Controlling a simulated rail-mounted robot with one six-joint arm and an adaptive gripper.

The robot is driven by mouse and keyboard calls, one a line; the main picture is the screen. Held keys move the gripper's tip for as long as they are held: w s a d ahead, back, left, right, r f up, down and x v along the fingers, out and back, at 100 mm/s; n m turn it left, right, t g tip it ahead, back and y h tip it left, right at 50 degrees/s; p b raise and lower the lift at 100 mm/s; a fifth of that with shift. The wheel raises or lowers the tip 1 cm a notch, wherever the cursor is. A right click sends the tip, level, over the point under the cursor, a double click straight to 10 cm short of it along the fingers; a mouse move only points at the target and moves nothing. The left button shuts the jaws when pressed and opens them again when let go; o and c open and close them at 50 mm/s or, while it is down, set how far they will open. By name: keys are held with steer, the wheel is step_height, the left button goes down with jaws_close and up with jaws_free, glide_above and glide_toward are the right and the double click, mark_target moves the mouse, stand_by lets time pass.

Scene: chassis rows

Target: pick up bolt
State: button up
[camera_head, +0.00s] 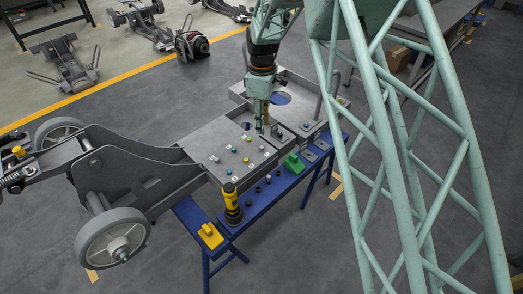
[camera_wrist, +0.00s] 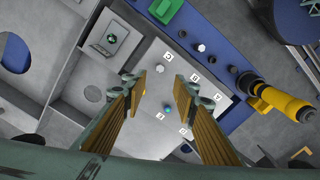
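Several small bolts stand on the flat grey plate (camera_head: 208,146) of the chassis, some blue, some yellow, some pale, beside small white labels. In the wrist view a pale bolt (camera_wrist: 160,68) shows between the fingertips, slightly ahead of them. A blue bolt (camera_wrist: 168,107) shows between the fingers, nearer the palm. My gripper (camera_wrist: 160,83) is open, its two ribbed fingers apart with nothing held. In the head view my gripper (camera_head: 262,129) points down over the far right part of the plate. I cannot tell its exact height above the bolts.
A blue bench (camera_head: 262,200) runs along the chassis. It carries a yellow-and-black tool (camera_head: 231,203), a green block (camera_head: 294,163), a yellow block (camera_head: 211,236) and several dark small parts. Raised chassis walls (camera_wrist: 86,60) stand beside the plate. Wheels (camera_head: 112,238) are at the left.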

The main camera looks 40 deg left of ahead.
steer(key=b, duration=0.1)
glide_above(261, 147)
steer(key=shift+w+d+f, duration=0.1)
steer(key=shift+f, duration=1.65)
steer(key=shift+w+d+f, duration=0.1)
steer(key=shift+f, duration=1.6)
steer(key=shift+s+f, duration=0.1)
steer(key=shift+a+f+b, duration=0.1)
steer(key=shift+f+b, duration=0.5)
steer(key=shift+f, duration=1.95)
steer(key=shift+c, duration=0.8)
steer(key=c, duration=0.7)
